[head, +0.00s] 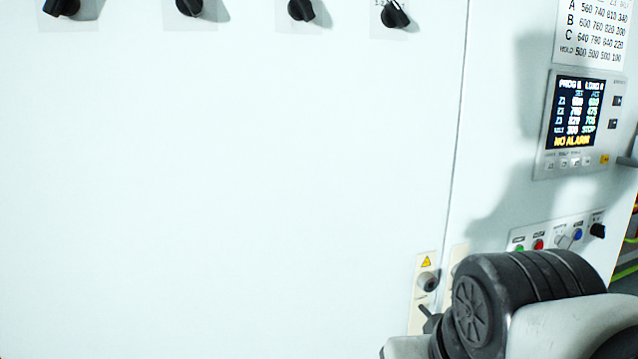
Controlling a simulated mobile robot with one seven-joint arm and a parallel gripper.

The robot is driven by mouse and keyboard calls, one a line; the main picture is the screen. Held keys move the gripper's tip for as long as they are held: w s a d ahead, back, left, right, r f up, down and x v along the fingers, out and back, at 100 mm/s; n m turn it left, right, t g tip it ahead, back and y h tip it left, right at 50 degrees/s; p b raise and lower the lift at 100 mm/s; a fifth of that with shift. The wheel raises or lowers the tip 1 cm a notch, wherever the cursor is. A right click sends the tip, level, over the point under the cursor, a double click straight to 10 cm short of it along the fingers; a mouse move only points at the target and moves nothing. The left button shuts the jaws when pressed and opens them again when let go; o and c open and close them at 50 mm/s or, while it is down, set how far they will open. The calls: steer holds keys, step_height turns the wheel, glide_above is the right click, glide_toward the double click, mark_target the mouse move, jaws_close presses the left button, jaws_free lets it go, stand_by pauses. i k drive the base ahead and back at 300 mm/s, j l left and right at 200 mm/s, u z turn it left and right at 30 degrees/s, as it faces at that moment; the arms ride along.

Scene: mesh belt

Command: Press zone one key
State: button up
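The controller (537,168) is a grey unit on the white cabinet at the right. Its lit screen (580,112) shows several rows of numbers, the word STOP and a yellow "NO ALARM" line. The labels above the keys are too small to read, so I cannot tell which is zone one.
My arm fills the lower right corner and hides part of the cabinet. A button strip (550,238) with green, red and blue buttons sits below the controller. A printed number sheet (592,32) is above. Black knobs (302,10) line the top left. The wide white panel is bare.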

mark_target(549, 165)
steer(key=z, duration=1.3)
